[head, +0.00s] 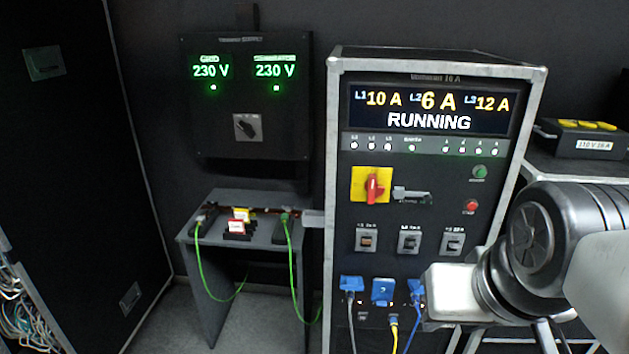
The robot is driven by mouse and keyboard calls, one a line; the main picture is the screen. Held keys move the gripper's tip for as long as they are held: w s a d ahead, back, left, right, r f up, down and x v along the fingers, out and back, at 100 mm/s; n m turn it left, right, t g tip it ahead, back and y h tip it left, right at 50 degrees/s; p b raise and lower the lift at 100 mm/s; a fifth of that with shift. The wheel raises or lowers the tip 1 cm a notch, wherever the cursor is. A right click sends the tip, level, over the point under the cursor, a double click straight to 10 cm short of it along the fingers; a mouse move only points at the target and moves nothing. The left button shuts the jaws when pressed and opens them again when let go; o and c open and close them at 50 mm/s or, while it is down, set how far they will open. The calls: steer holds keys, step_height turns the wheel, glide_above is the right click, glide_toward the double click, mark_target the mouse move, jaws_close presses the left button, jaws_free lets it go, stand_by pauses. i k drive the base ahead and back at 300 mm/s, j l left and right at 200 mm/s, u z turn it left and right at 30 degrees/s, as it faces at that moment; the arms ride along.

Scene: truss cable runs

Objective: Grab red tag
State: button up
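The red tag (236,227) is a small red piece with a white face, standing on a dark holder on the small grey table at left. A similar yellow tag (240,214) stands right behind it. My arm reaches in from the right edge, in front of the power cabinet's lower right corner. Its pale end, my gripper (452,291), is well to the right of the red tag and apart from it. The fingers cannot be made out, so I cannot tell whether they are open.
The table (262,233) also bears dark plugs with green cables hanging to the floor. The cabinet (432,205), with blue plugs low on its front, stands between table and arm. A wall panel (246,95) hangs above the table. Open floor shows before the table.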

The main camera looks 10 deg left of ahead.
mark_target(237, 225)
steer(key=i+j, duration=0.4)
steer(key=j, duration=0.15)
steer(key=i+j, duration=0.4)
steer(key=j, duration=0.2)
steer(key=i+j, duration=0.4)
steer(key=j, duration=0.15)
steer(key=i+j, duration=0.4)
steer(key=j, duration=0.15)
steer(key=i+j, duration=0.4)
steer(key=j, duration=0.2)
